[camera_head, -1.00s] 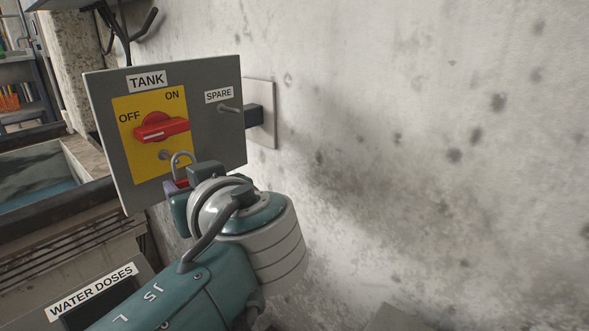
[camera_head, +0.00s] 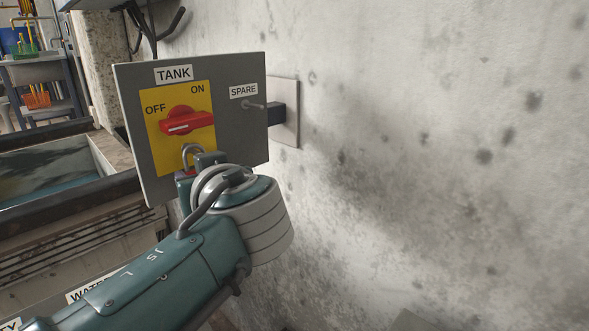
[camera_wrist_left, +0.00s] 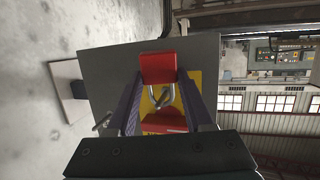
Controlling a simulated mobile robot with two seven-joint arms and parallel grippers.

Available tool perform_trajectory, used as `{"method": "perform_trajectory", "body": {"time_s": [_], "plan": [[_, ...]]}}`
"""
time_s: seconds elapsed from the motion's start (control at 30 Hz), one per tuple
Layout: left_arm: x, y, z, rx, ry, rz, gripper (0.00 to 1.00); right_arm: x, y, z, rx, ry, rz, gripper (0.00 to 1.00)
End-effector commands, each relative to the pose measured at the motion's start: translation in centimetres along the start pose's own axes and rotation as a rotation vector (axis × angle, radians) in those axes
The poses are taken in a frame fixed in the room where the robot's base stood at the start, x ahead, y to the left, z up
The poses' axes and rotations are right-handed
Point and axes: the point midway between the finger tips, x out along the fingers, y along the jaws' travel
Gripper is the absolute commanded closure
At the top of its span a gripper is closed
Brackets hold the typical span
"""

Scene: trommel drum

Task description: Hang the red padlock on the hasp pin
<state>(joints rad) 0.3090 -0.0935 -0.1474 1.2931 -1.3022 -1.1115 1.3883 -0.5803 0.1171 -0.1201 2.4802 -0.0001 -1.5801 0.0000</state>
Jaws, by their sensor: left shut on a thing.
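My left gripper (camera_head: 197,168) is shut on the red padlock, in front of the lower part of the grey TANK panel (camera_head: 225,75). The padlock's grey shackle (camera_head: 191,154) stands up against the yellow plate, just below the red switch knob (camera_head: 187,122). In the left wrist view the red padlock body (camera_wrist_left: 158,68) sits between the fingers, and its shackle (camera_wrist_left: 162,97) overlaps the knob side of the plate. The hasp pin below the knob is hidden behind the shackle; I cannot tell whether the shackle is around it. My right gripper is not in view.
A second pin (camera_head: 254,105) sticks out under the SPARE label (camera_head: 243,91), right of the yellow plate. The panel stands off the concrete wall (camera_head: 430,150) on a bracket (camera_head: 284,112). A water-filled tank (camera_head: 45,175) lies left. Space right of the panel is open.

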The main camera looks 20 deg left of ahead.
Motion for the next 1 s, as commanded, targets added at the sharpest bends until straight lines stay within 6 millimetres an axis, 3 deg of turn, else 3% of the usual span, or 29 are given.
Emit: {"method": "perform_trajectory", "body": {"time_s": [0.43,0.47,0.77,1.0], "plan": [[-0.02,0.02,-0.08,-0.001,0.001,0.000,1.00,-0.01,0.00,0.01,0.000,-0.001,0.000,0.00],[-0.02,0.02,-0.07,0.000,0.001,0.000,0.46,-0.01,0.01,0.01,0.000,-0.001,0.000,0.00],[-0.02,0.01,-0.05,0.000,0.001,0.000,0.13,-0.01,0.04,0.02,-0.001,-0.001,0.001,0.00],[-0.09,0.00,0.01,0.000,-0.001,0.000,0.13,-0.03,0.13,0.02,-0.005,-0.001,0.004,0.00]]}}
